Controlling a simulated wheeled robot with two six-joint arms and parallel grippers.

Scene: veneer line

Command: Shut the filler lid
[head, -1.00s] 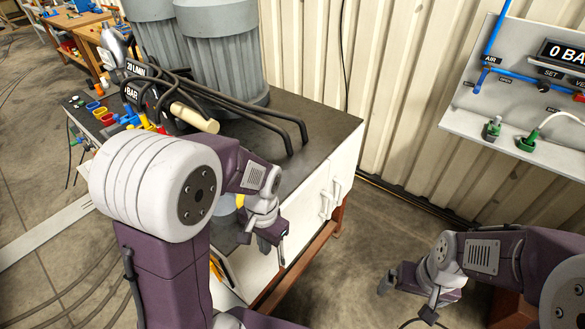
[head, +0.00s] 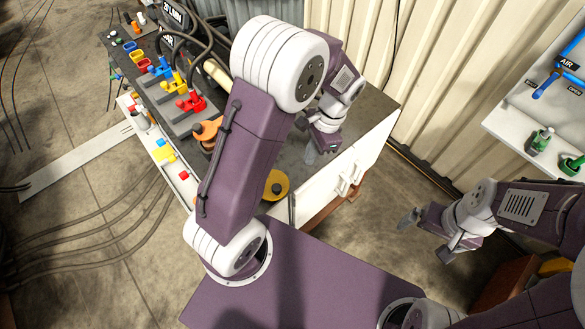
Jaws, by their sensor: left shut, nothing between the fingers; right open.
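No part is clearly recognisable as the filler lid. A yellow round piece with a dark centre (head: 276,185) shows by the near end of the dark-topped cabinet, partly hidden by my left arm; I cannot tell whether it is the lid. An orange fitting (head: 207,130) is left of that arm. My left gripper (head: 311,154) is shut and empty, pointing down over the cabinet top, beyond and to the right of the yellow piece. My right gripper (head: 426,236) is open and empty, over the floor right of the cabinet.
Blue, yellow and red valve levers (head: 190,101) and dark hoses stand on the cabinet's left part. Its white front (head: 345,172) has door handles. A grey panel with green connectors (head: 539,140) is at the right. Floor is clear between cabinet and panel.

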